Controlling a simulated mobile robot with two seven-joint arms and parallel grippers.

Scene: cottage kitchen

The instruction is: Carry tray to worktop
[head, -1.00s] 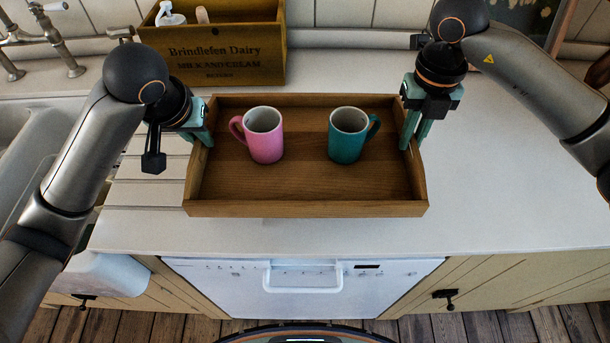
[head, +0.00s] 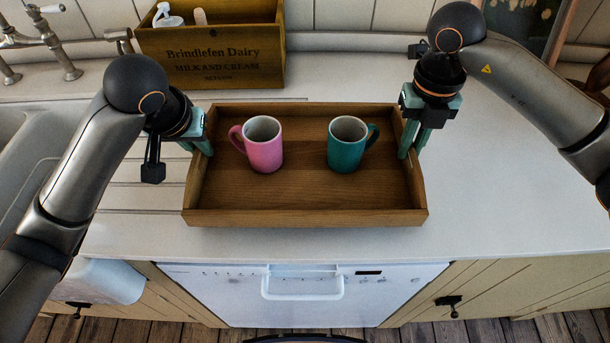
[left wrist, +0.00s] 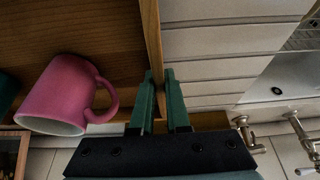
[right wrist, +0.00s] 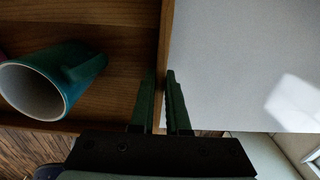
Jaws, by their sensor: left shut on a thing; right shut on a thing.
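The brown wooden tray (head: 305,217) is over the white worktop (head: 500,180), its front edge near the worktop's front edge. Whether it touches the worktop I cannot tell. A pink mug (head: 264,150) and a teal mug (head: 345,150) stand upright in it, handles pointing outward. My left gripper (head: 203,148) is shut on the tray's left wall; that wall shows between the fingers in the left wrist view (left wrist: 162,90). My right gripper (head: 408,150) is shut on the tray's right wall, also seen in the right wrist view (right wrist: 160,95).
A wooden dairy crate (head: 225,60) holding a spray bottle stands at the back left. The sink (head: 25,150) and brass-coloured tap (head: 50,40) are at the left. A white dishwasher (head: 300,295) is below the worktop front. The worktop to the right is clear.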

